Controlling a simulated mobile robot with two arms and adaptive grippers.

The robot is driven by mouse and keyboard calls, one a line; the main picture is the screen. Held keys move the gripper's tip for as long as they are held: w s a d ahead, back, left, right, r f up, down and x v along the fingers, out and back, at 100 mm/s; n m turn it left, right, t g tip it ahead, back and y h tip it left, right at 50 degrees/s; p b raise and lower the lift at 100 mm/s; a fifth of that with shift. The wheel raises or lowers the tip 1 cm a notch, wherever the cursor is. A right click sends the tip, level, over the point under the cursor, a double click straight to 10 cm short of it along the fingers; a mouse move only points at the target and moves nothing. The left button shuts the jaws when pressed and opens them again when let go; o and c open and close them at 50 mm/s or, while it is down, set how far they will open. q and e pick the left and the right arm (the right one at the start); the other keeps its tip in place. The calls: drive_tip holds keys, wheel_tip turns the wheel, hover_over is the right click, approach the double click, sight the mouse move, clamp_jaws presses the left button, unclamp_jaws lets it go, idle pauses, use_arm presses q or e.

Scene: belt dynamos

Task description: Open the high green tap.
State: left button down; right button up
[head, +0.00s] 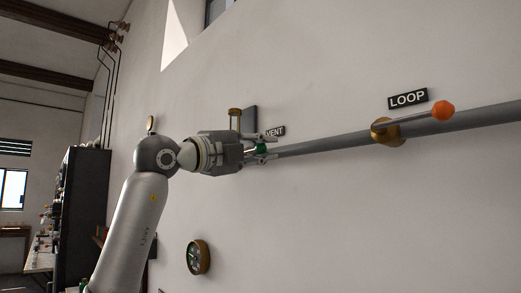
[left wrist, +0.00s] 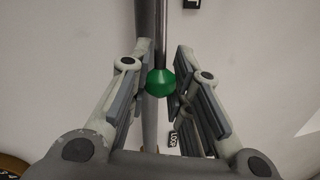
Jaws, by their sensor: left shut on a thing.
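In the left wrist view the green knob (left wrist: 160,82) sits between the two fingers of my left gripper (left wrist: 164,52), at the end of a thin grey lever (left wrist: 163,40). The gripper is shut on the knob. The tap's body is mostly hidden behind the gripper in the head view. My right gripper is in neither view.
A grey pipe (head: 335,144) runs along the wall to the right. On it is another tap with a brass body (head: 386,131) and an orange knob (head: 443,110), under a LOOP label (head: 408,99). A round brass gauge (head: 198,257) hangs below. A dark cabinet (head: 82,205) stands at left.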

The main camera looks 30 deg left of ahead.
use_arm(q)
drive_tip(key=shift+r, duration=0.1)
drive_tip(key=c, duration=1.3)
unclamp_jaws()
drive_tip(key=shift+o, duration=0.2)
drive_tip(key=shift+s, duration=0.1)
drive_tip(key=v, duration=1.2)
